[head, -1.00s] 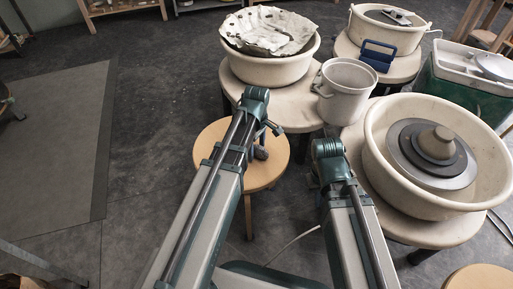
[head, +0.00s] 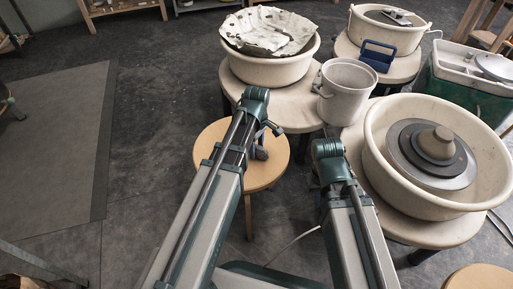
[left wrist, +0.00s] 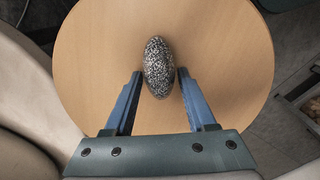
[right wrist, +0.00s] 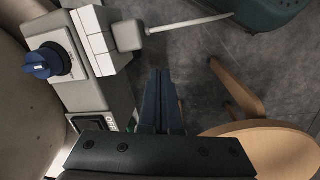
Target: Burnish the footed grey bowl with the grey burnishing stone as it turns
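The burnishing stone (left wrist: 159,67), a speckled dark grey oval, lies on a round wooden stool (left wrist: 228,62). My left gripper (left wrist: 159,71) is open above the stool, with one blue finger on each side of the stone and slim gaps between. In the head view my left arm partly hides this spot. The footed grey bowl (head: 436,143) sits foot up on the dark wheel head (head: 408,150), inside a cream splash basin (head: 376,160) at the right. My right gripper (right wrist: 161,88) is shut and empty, its fingers together over the floor; my right arm hides it in the head view.
A white bucket (head: 344,93) and a basin (head: 262,70) with a crumpled pale cloth stand behind my arms. A blue-handled object (head: 377,58) is beside another basin. The right wrist view shows a blue knob (right wrist: 42,64) close by.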

